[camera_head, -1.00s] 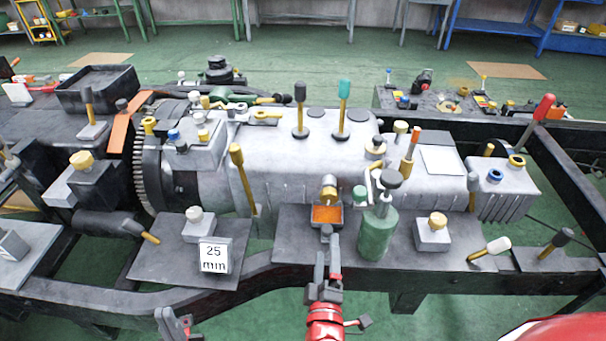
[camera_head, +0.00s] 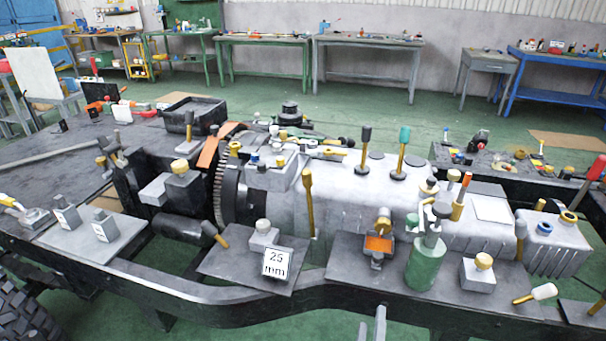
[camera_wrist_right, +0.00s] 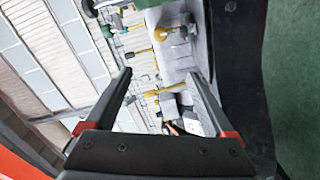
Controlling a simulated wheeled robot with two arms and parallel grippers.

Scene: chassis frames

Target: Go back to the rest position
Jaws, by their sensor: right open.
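My right gripper (camera_head: 373,328) shows only as two grey fingertips at the bottom edge of the head view, in front of the chassis frame and apart from it. In the right wrist view the right gripper (camera_wrist_right: 160,80) is open, its two black fingers spread with nothing between them. My left gripper is out of view.
Yellow-handled tools, small grey blocks and an orange-topped holder (camera_head: 379,244) crowd the chassis. A black tire (camera_head: 28,312) is at the lower left. Workbenches (camera_head: 368,41) line the far wall. Green floor (camera_head: 265,322) is clear in front of the frame.

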